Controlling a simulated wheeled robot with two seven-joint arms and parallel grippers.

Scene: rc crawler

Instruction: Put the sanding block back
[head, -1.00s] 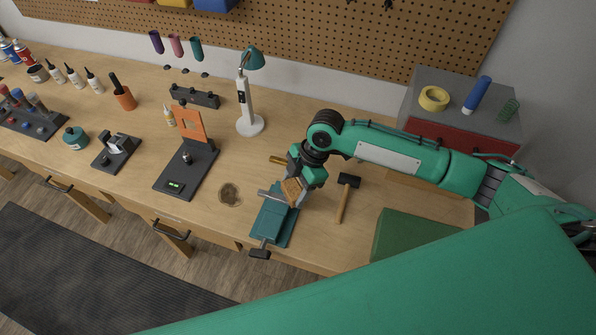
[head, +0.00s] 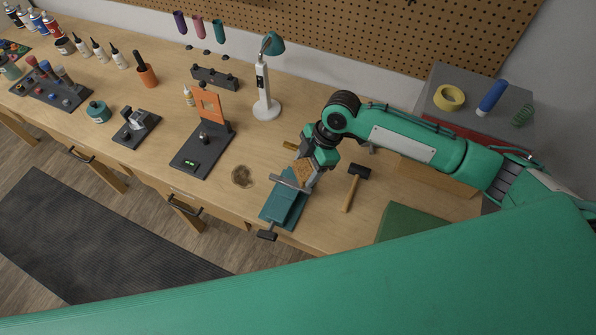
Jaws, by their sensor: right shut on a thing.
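My right gripper (head: 311,166) comes in from the right and points down over the workbench. It is shut on a tan-brown block, the sanding block (head: 304,171), which sits just behind and above the teal vise (head: 283,207). The fingers partly hide the block, and I cannot tell whether it touches the vise. My left gripper is not in view.
A hammer (head: 355,184) lies right of the vise. A brown stain (head: 242,176) marks the bench to its left. A white lamp (head: 264,92) and an orange-framed stand (head: 207,120) stand farther back. A grey cabinet (head: 468,112) is at the back right. Bare wood lies around the stain.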

